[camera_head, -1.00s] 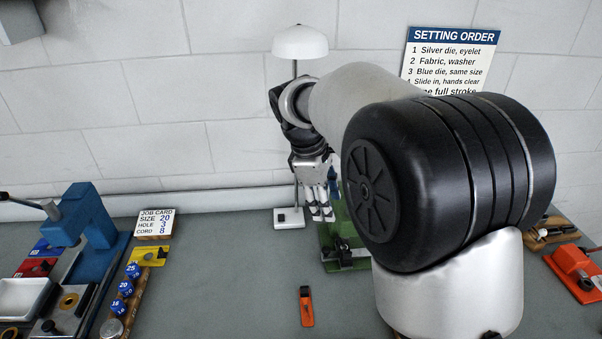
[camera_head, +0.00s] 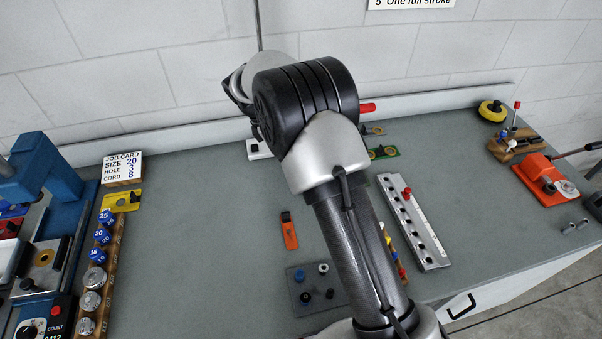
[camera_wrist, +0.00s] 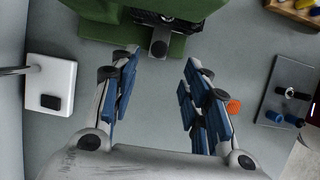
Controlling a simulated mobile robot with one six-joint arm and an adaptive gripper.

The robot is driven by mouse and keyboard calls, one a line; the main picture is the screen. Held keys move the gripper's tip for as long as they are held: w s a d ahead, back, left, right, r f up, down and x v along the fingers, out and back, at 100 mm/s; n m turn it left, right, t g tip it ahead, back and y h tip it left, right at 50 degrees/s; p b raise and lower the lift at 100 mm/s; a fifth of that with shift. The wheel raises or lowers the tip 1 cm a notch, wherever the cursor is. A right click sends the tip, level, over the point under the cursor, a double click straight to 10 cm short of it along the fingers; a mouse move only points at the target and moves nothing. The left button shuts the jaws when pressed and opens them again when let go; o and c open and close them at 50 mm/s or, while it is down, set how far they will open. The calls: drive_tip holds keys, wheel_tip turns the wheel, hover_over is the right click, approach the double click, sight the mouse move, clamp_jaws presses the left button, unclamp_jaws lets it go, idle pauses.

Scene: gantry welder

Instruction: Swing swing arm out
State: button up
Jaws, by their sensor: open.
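The green machine (camera_wrist: 150,12) is at the top of the wrist view, with a dark metal part and a small grey-black block (camera_wrist: 160,42) at its front edge. I cannot tell for sure which part is the swing arm. My gripper (camera_wrist: 162,78) is open and empty in the wrist view, its blue-padded fingers apart, pointing toward the machine. The block shows ahead between the fingertips, apart from them as far as I can see. In the head view my arm hides the gripper and most of the machine; a red handle (camera_head: 367,107) shows beside the arm.
A white lamp base (camera_wrist: 50,84) stands left of the gripper. An orange tool (camera_head: 289,230) lies on the bench (camera_head: 215,220). A dark plate with knobs (camera_head: 316,287) and a silver rail (camera_head: 414,220) are nearby. The blue press (camera_head: 45,175) is at far left.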

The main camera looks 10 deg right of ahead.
drive_tip(key=b+x, duration=0.2)
drive_tip(key=x, duration=0.6)
drive_tip(key=shift+d, duration=0.1)
drive_tip(key=shift+c, duration=0.2)
clamp_jaws()
idle(0.3)
